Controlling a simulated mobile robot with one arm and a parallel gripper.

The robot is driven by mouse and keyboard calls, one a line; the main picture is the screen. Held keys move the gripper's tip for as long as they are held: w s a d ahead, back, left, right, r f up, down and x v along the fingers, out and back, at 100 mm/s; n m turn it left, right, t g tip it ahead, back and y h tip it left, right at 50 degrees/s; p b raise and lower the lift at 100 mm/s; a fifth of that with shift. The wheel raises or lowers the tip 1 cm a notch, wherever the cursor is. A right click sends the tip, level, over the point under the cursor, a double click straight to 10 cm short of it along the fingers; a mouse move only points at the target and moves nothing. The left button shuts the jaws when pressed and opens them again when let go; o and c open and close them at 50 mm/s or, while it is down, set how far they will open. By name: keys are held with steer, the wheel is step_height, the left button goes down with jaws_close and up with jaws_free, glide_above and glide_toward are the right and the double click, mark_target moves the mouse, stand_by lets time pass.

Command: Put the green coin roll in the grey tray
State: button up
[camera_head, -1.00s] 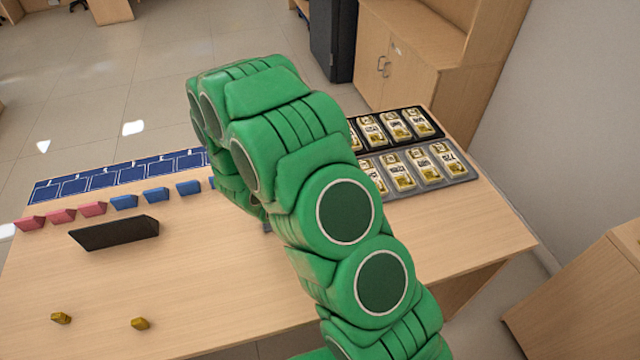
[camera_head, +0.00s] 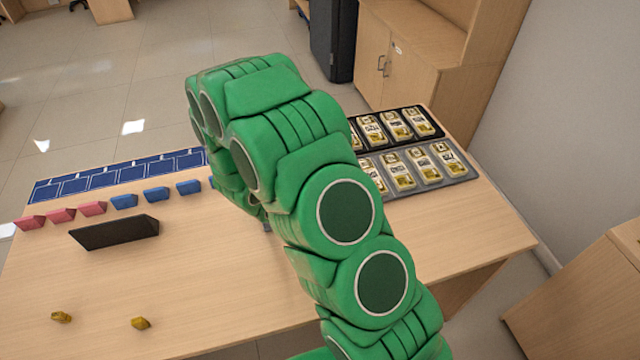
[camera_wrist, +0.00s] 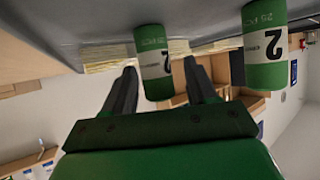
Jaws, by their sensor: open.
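A green coin roll (camera_wrist: 153,62) with a white band shows in the wrist view, between the two fingers of my gripper (camera_wrist: 160,66). The fingers are open, with a gap on the roll's right; I cannot tell how far the roll is from them in depth. A second green roll (camera_wrist: 264,45), marked 2, is at the upper right. Both rolls meet a grey surface (camera_wrist: 95,18) along the top; I cannot tell if it is the tray. In the head view, the grey tray (camera_head: 462,181) holds several gold-and-white packs. My arm hides the gripper and the rolls there.
A black tray (camera_head: 437,131) with similar packs lies behind the grey one. Red blocks (camera_head: 61,215), blue blocks (camera_head: 156,195), a dark slab (camera_head: 114,233) and two small gold pieces (camera_head: 140,323) are on the left. The front middle of the counter (camera_head: 220,285) is clear.

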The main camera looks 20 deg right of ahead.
steer(key=v, duration=1.1)
steer(key=w+a+r+n+y, duration=0.1)
steer(key=w+a+r+y, duration=0.1)
steer(key=a+r+y, duration=0.3)
steer(key=w+a+r+n+y, duration=0.1)
steer(key=w+a+y, duration=0.2)
steer(key=a, duration=0.3)
steer(key=s+a+r+n+g+y, duration=0.1)
steer(key=s+a+r+n+y, duration=0.15)
steer(key=s+r, duration=0.2)
steer(key=s+a+r+n+y, duration=0.2)
steer(key=s+r+y, duration=0.1)
steer(key=r, duration=0.3)
steer(key=s+d+r+n+g+h, duration=0.1)
steer(key=s+d+r+g, duration=0.1)
steer(key=s+d, duration=0.4)
steer(key=s+d+r+n+g+h, duration=0.1)
steer(key=s+d, duration=0.5)
steer(key=s, duration=0.8)
steer(key=s+d+r+n+g+h, duration=0.1)
steer(key=s+d+r+n+g, duration=0.1)
steer(key=s+d+r+g, duration=0.2)
steer(key=s+d+g, duration=0.1)
steer(key=s+d, duration=0.2)
steer(key=s, duration=0.3)
steer(key=shift+s+r+h, duration=0.15)
steer(key=shift+r+h, duration=0.05)
steer(key=shift+h, duration=0.15)
